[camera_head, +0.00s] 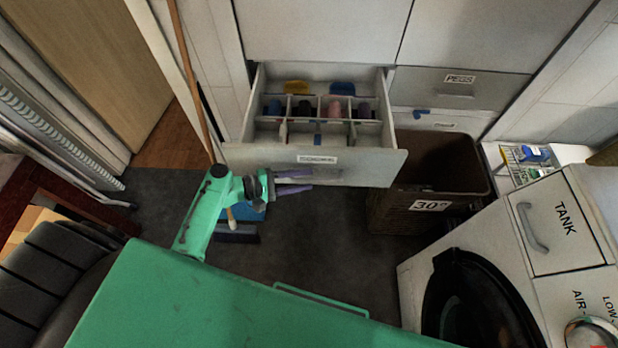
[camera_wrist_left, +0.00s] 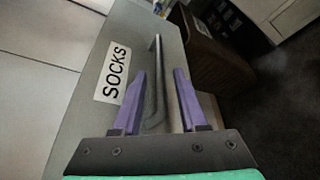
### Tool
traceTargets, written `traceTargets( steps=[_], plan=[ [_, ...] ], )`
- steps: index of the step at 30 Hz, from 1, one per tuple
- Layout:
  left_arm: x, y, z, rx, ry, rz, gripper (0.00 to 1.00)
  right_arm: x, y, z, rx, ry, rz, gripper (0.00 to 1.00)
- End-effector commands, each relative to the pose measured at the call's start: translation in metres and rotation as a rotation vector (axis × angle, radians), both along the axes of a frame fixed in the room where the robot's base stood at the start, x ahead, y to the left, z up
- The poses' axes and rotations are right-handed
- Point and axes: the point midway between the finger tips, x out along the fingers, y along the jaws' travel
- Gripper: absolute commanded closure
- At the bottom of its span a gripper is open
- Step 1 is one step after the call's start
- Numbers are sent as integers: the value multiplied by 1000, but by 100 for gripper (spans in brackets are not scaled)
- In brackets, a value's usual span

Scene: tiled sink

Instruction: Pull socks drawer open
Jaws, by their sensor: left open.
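The socks drawer (camera_head: 375,165) stands pulled out from the cabinet in the head view, its divided inside showing rolled items. Its grey front carries a "SOCKS" label (camera_wrist_left: 113,74), seen close in the left wrist view. A dark bar handle (camera_wrist_left: 157,85) runs along that front. My left gripper (camera_head: 309,181) is at the drawer front, just below the label. Its purple fingers (camera_wrist_left: 169,72) are open, with the handle showing between them in the wrist view. Whether they touch the handle I cannot tell. My right gripper is not in view.
A closed "PEGS" drawer (camera_head: 455,88) is to the right. A brown bin marked "30" (camera_head: 428,165) stands close beside the drawer's right end. A white washing machine (camera_head: 430,275) is at lower right. A broom handle (camera_head: 192,85) leans at left.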

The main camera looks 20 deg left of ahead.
Motion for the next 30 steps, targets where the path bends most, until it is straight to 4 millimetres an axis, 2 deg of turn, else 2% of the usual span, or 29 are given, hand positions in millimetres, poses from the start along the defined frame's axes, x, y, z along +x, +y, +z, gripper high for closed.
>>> traceTargets(
  steps=[6, 12, 17, 30],
  plan=[
    [-36, 53, 11, 5, 3, 1, 58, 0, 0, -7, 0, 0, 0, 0],
    [-61, 92, 22, 2, 3, 0, 58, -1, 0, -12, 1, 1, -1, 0],
    [-68, 101, 27, 1, 1, -2, 58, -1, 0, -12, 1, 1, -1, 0],
    [-68, 101, 27, 0, 0, -1, 58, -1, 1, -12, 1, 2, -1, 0]
  ],
)
